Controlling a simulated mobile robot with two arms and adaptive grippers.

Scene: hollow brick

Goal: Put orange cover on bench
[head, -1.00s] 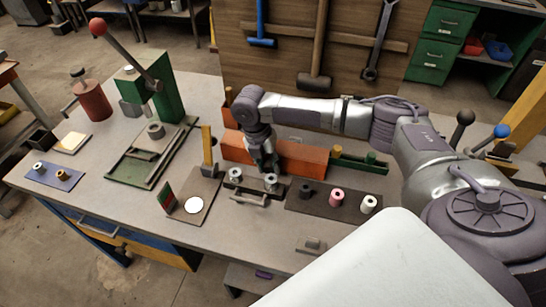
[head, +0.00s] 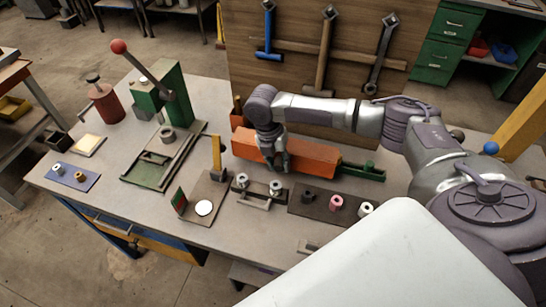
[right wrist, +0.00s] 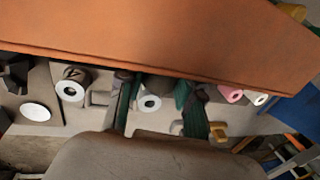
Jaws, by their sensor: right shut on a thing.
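The orange cover (head: 312,158) is a long orange block near the back of the bench (head: 150,215). My right gripper (head: 276,163) is shut on it near its middle, from the front side in the head view. In the right wrist view the cover (right wrist: 160,35) fills the top as a broad orange band, with the bench's parts seen below its edge. It appears to be a little above the bench, though its underside is hidden. My left gripper is not in view.
Two metal knobs on a bracket (head: 264,203) stand just in front of the cover. A dark mat (head: 315,208) with black, pink and white rollers lies to the right. A green press (head: 172,92) occupies the left.

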